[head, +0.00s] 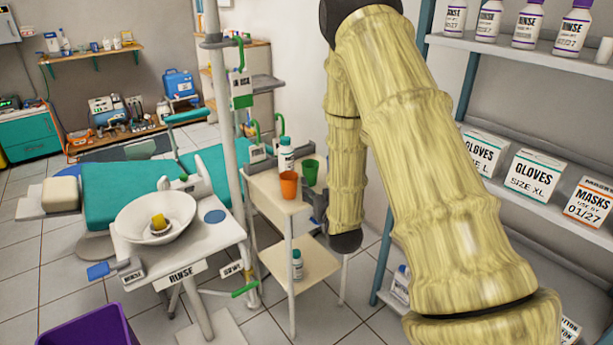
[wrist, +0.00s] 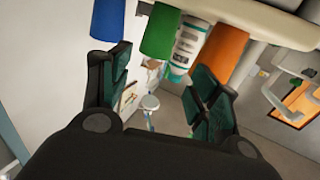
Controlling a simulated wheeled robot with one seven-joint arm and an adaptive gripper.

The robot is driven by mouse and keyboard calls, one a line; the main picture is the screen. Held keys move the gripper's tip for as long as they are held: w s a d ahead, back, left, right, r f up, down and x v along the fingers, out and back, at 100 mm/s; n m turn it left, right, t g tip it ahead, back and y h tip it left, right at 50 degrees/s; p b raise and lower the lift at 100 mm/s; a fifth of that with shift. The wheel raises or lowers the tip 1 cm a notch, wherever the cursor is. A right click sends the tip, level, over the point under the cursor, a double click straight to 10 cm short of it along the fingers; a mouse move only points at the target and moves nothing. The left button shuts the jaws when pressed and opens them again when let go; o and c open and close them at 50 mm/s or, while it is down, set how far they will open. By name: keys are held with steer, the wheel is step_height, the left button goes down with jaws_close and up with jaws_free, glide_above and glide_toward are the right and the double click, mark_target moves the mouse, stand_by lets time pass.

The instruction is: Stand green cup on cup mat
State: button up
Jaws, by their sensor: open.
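The green cup (head: 309,172) stands on the top shelf of the small cart, behind and right of an orange cup (head: 288,185). In the wrist view the green cup (wrist: 160,30) shows ahead of the gap between my fingers, with nothing gripped. My gripper (wrist: 162,66) is open, its two dark green pads wide apart. In the head view it is a dark shape beside the cart, partly hidden by my arm. A flat blue disc, apparently the cup mat (head: 215,216), lies bare on the white rinse table, right of the basin.
A white bottle (head: 286,155) stands close behind the cups. A blue cup (wrist: 108,20) is near my left finger in the wrist view; the orange cup (wrist: 224,52) is near the right one. The basin (head: 156,229) and a pole (head: 228,130) flank the mat. Shelving (head: 520,145) stands right.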

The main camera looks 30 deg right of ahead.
mark_target(313, 169)
steer(key=x, duration=0.4)
steer(key=shift+d+r, duration=0.25)
steer(key=shift+d, duration=0.1)
steer(key=shift+x, duration=3.25)
steer(key=c, duration=0.6)
